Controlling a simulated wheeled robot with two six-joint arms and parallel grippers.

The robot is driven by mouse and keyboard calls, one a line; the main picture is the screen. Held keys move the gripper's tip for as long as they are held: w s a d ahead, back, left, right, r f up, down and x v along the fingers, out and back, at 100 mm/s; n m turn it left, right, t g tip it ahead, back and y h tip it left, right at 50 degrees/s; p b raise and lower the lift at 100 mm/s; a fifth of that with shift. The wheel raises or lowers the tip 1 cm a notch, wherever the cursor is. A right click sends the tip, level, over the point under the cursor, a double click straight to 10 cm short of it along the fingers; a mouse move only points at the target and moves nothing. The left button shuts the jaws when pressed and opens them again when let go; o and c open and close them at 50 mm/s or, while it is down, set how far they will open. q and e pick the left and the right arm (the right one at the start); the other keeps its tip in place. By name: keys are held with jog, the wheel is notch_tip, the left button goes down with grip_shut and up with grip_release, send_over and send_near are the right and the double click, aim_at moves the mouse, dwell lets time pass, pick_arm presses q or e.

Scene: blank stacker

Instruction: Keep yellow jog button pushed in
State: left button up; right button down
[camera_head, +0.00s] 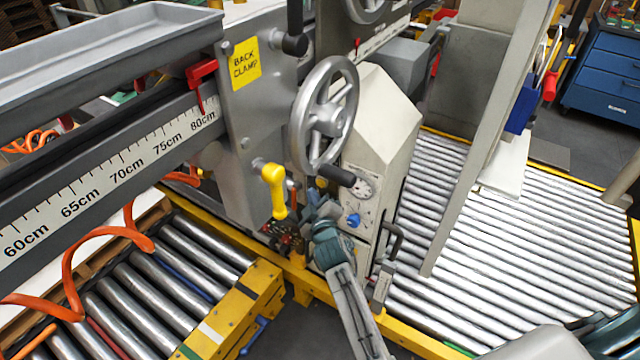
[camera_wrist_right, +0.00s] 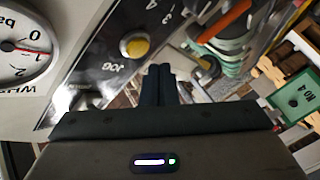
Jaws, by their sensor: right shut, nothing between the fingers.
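The yellow jog button (camera_wrist_right: 136,46) sits in a pale round collar on the dark panel (camera_wrist_right: 95,75) in the right wrist view, with an upside-down JOG label beside it. My right gripper (camera_wrist_right: 159,68) is shut and empty. Its fingertips show just below and right of the button, apart from it in the picture. I cannot tell how deep the button sits. In the head view my right gripper (camera_head: 314,205) is at the machine's front, small and partly lost among the parts there; the button cannot be made out for sure. My left gripper is not in view.
A yellow lever handle (camera_head: 274,190) and a handwheel (camera_head: 325,115) with a black grip stand close to my right gripper. A pressure gauge (camera_wrist_right: 24,50) lies left of the button. Rollers (camera_head: 480,230) and a yellow frame (camera_head: 240,310) surround the machine.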

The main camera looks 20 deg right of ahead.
jog(key=shift+s+a, duration=0.7)
jog(key=shift+a, duration=0.15)
jog(key=shift+s+a, duration=0.65)
jog(key=shift+a, duration=0.2)
jog(key=s+f+m+g+y, duration=0.1)
jog(key=s+f+g, duration=0.15)
jog(key=f, duration=0.65)
jog(key=s+f+g, duration=0.1)
jog(key=s+f, duration=0.2)
jog(key=f, duration=0.7)
jog(key=s+d+f+m+g, duration=0.1)
jog(key=s+d+f+g, duration=0.15)
jog(key=s+f, duration=0.6)
jog(key=s+d+f+m+g, duration=0.1)
jog(key=s+f+g, duration=0.35)
jog(key=f, duration=0.75)
jog(key=s+d+f+m+g, duration=0.1)
jog(key=s+d+f, duration=0.2)
jog(key=s, duration=0.9)
jog(key=s+d+f+m+g, duration=0.2)
jog(key=s+d+f, duration=0.2)
jog(key=s+f, duration=0.3)
jog(key=s+d+f+m+g, duration=0.2)
jog(key=s+f, duration=0.4)
jog(key=s, duration=1.2)
jog(key=shift+d+b, duration=0.4)
jog(key=shift+d, duration=0.45)
jog(key=shift+g, duration=0.25)
